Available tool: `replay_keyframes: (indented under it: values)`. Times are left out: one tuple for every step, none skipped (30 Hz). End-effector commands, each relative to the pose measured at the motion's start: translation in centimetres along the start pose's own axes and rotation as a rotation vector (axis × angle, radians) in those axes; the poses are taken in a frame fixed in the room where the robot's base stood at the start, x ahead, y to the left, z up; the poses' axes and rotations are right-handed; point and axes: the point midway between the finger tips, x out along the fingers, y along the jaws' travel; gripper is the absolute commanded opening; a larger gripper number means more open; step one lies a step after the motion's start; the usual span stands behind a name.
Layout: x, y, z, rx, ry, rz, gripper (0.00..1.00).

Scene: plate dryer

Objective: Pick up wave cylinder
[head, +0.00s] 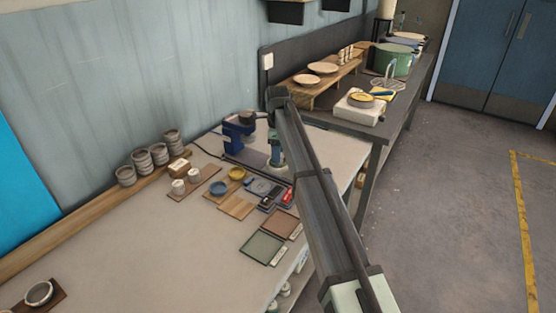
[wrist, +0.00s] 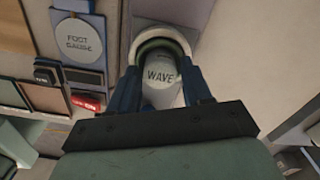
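The wave cylinder (wrist: 160,94) shows in the wrist view as a pale round piece with the word WAVE on it, with a dark green ring at its far edge. It lies between the two blue fingers of my gripper (wrist: 161,69), one finger on each side. The fingers are apart and close to it; I cannot tell whether they press on it. In the head view my gripper (head: 277,158) points down at the bench's right side, beside a blue machine (head: 238,137). The cylinder cannot be made out there.
A round foot gauge (wrist: 80,40) lies left of the fingers in the wrist view. The bench (head: 150,240) also holds a green mat (head: 261,247), a blue dish (head: 218,188) and several grey ring stacks at the back.

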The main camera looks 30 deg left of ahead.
Motion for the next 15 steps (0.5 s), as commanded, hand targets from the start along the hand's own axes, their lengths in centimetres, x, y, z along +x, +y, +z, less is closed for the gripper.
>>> replay_keyframes:
  values:
    - [-0.01,0.0,0.0,0.0,0.0,0.0,0.44]
    - [-0.01,0.0,0.0,0.0,0.0,0.0,0.41]
    - [-0.01,0.0,0.0,0.0,0.0,0.0,0.37]
    - [-0.02,0.0,0.0,0.0,0.0,0.0,0.34]
    - [-0.02,0.0,0.0,0.0,0.0,0.0,0.32]
    - [-0.02,0.0,0.0,0.0,0.0,0.0,0.28]
    - [-0.02,0.0,0.0,0.0,0.0,0.0,0.25]
    - [-0.02,0.0,0.0,0.0,0.0,0.0,0.22]
    - [-0.02,0.0,0.0,0.0,0.0,0.0,0.18]
    - [-0.02,0.0,0.0,0.0,0.0,0.0,0.15]
    - [-0.02,0.0,0.0,0.0,0.0,0.0,0.12]
    - [-0.02,0.0,0.0,0.0,0.0,0.0,0.09]
    - [-0.03,0.0,0.0,0.0,0.0,0.0,0.07]
    - [-0.03,0.0,0.0,0.0,0.0,0.0,0.07]
    - [-0.03,0.0,0.0,0.0,0.0,0.0,0.07]
